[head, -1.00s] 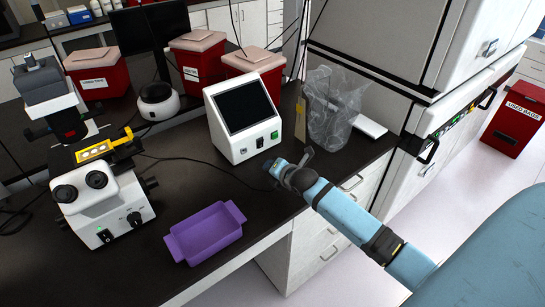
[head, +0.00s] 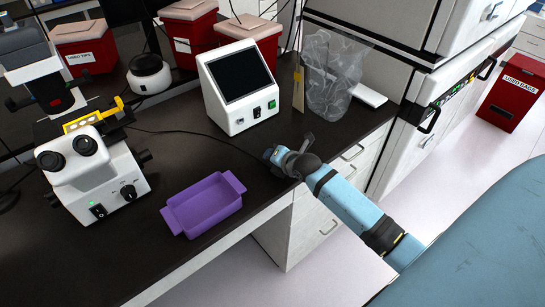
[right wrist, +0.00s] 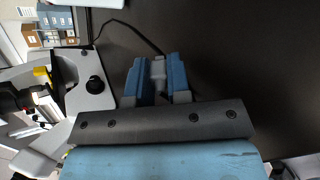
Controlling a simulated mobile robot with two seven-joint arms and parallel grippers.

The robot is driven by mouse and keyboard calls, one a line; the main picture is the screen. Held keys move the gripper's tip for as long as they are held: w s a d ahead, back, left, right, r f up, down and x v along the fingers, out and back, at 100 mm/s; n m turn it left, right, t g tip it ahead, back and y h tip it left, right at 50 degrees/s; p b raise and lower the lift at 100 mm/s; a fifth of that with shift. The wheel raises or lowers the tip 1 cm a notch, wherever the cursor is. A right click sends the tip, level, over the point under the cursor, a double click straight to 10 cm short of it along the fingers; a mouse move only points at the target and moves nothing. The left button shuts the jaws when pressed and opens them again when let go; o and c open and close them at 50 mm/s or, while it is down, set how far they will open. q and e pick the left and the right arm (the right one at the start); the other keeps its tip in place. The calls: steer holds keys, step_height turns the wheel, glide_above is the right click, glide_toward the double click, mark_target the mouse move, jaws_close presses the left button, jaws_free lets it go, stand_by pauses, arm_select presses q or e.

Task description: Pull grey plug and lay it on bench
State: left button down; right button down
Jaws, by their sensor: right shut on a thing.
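My right gripper (head: 272,155) is low over the black bench (head: 165,165), near its front edge, right of the purple tray. In the right wrist view my right gripper (right wrist: 159,72) is shut on the grey plug (right wrist: 158,70), with one blue finger on each side. A black cable (right wrist: 130,29) leads to the plug; in the head view the cable (head: 190,133) runs back toward the microscope. The plug is hidden in the head view. I cannot tell whether it touches the bench. My left gripper is not in view.
A purple tray (head: 178,218) lies left of the gripper. A white box with a dark screen (head: 238,85) stands behind it, beside a clear bag (head: 335,75). A white microscope (head: 90,180) stands at left. Bare bench lies between tray and box.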

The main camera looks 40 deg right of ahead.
steer(key=c, duration=1.1)
jaws_free()
steer(key=shift+o, duration=0.5)
steer(key=shift+f, duration=0.1)
steer(key=shift+s, duration=0.15)
steer(key=a+b+v, duration=0.1)
steer(key=v, duration=1.2)
steer(key=shift+s+d+r, duration=0.2)
steer(key=shift+d+r, duration=0.15)
steer(key=shift+d, duration=0.1)
